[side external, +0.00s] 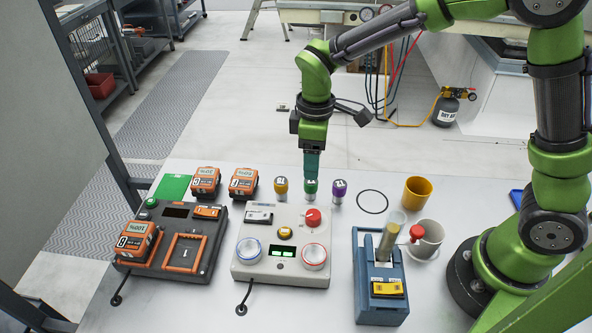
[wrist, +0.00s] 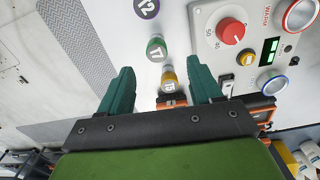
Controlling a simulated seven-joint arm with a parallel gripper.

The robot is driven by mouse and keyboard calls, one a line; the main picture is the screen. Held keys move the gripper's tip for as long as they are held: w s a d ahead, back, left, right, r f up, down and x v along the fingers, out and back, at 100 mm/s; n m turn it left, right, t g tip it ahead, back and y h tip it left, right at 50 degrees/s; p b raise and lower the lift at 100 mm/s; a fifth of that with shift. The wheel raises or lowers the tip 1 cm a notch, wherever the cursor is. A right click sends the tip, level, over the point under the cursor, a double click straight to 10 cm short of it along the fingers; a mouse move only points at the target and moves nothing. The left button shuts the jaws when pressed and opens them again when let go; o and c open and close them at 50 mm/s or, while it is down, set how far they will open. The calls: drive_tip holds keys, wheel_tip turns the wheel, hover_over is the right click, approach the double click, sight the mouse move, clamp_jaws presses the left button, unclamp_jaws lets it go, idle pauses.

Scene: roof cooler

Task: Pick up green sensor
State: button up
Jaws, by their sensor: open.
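The green sensor (side external: 311,188) stands upright on the white table, between a yellow sensor (side external: 281,188) and a purple sensor (side external: 339,190). In the wrist view, the green sensor (wrist: 156,48) shows a white label on its end. My gripper (side external: 311,176) points down over the green sensor in the side view, its teal fingers overlapping the sensor's top. In the wrist view, my gripper (wrist: 160,72) is open, with the two fingers wide apart. The green sensor appears just beyond the fingertips, within their spread. The yellow sensor (wrist: 170,78) shows between the fingers. Nothing is held.
A grey control box (side external: 283,243) with knobs stands in front of the sensors. A dark charger case (side external: 170,240) with orange batteries is at left. A blue device (side external: 380,275), a yellow cup (side external: 417,193) and a white mug (side external: 428,239) are at right.

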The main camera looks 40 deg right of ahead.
sight(312, 185)
drive_tip(key=f, duration=0.9)
drive_tip(key=shift+w+d+f, duration=0.15)
drive_tip(key=shift+d+f, duration=0.05)
drive_tip(key=c, duration=1.1)
